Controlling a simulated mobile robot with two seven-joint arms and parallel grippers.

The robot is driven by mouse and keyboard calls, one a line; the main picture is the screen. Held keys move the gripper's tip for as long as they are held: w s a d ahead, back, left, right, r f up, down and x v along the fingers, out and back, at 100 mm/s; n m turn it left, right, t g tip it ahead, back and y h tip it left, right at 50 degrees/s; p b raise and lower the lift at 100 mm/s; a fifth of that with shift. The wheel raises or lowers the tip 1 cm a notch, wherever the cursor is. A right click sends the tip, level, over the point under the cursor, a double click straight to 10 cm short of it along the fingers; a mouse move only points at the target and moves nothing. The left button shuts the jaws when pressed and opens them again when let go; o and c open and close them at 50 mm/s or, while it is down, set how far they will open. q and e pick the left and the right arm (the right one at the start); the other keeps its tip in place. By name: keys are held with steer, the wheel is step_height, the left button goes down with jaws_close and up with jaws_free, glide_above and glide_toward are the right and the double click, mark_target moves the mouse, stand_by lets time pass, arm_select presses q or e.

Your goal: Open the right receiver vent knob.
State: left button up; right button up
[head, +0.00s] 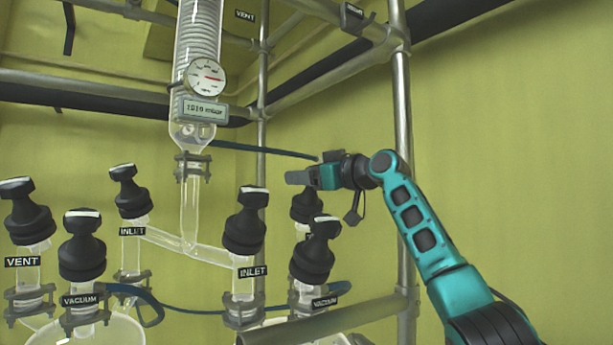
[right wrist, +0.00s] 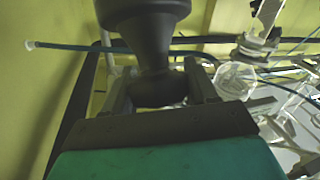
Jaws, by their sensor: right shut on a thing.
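The right receiver vent knob is a black knob (head: 305,205) standing behind the right vacuum knob (head: 313,250) in the head view; its lower part and its label are hidden. My right gripper (head: 300,179) comes in from the right at the top of this knob and covers its handle. In the right wrist view the black knob (right wrist: 155,60) shows its narrow part between the two fingers of my right gripper (right wrist: 160,88), which is shut on it. How far the knob is turned cannot be told. My left gripper is not in view.
The right inlet knob (head: 246,220) stands close to the left. A glass column with a round gauge (head: 206,77) rises behind. A vertical metal post (head: 403,130) stands near my right arm, and a blue hose (head: 265,151) ends near the gripper. Left receiver knobs (head: 82,245) stand further left.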

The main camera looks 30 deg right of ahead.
steer(key=o, duration=1)
steer(key=shift+c, duration=0.2)
steer(key=shift+m+h, duration=0.3)
